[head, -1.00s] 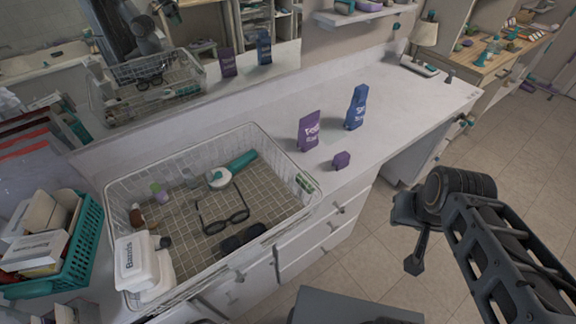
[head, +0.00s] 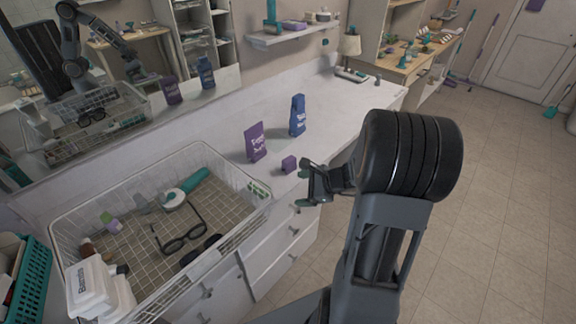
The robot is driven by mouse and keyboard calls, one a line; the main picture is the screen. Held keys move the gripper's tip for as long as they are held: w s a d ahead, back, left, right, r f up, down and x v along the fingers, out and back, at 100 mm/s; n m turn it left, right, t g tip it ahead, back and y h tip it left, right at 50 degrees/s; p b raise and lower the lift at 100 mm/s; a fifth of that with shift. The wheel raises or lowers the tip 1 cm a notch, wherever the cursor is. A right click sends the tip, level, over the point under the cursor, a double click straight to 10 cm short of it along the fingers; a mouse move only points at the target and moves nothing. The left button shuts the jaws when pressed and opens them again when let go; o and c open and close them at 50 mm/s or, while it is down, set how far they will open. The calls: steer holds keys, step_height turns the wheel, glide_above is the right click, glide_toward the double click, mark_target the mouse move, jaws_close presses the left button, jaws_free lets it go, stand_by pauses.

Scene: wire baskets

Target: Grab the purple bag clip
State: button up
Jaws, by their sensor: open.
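A small purple object (head: 289,163), the likely purple bag clip, sits on the white counter near its front edge in the head view. It is too small to make out in detail. A purple bag (head: 256,142) stands upright just behind and left of it. A blue bag (head: 297,116) stands further back to the right. My gripper (head: 305,185) is open and empty. It is in front of and slightly right of the small purple object in the picture, apart from it as far as I can tell.
A wire basket (head: 62,231) on the counter's left holds glasses (head: 182,240), a teal-handled item and bottles. A teal crate (head: 33,285) is at far left. A mirror runs behind the counter. The counter (head: 345,100) right of the bags is mostly clear.

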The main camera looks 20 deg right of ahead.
mark_target(290, 160)
steer(key=w+d+m+t+h, duration=0.3)
steer(key=w+d+m+t, duration=0.3)
steer(key=m, duration=0.4)
steer(key=shift+g, duration=0.3)
steer(key=x, duration=0.4)
steer(key=r+x, duration=0.1)
steer(key=x, duration=0.1)
steer(key=shift+w+d+f, duration=0.1)
steer(key=shift+w+d, duration=0.1)
steer(key=shift+w, duration=0.15)
steer(key=shift+p+x, duration=0.65)
steer(key=shift+x, duration=2.65)
steer(key=shift+f, duration=0.1)
steer(key=c, duration=1)
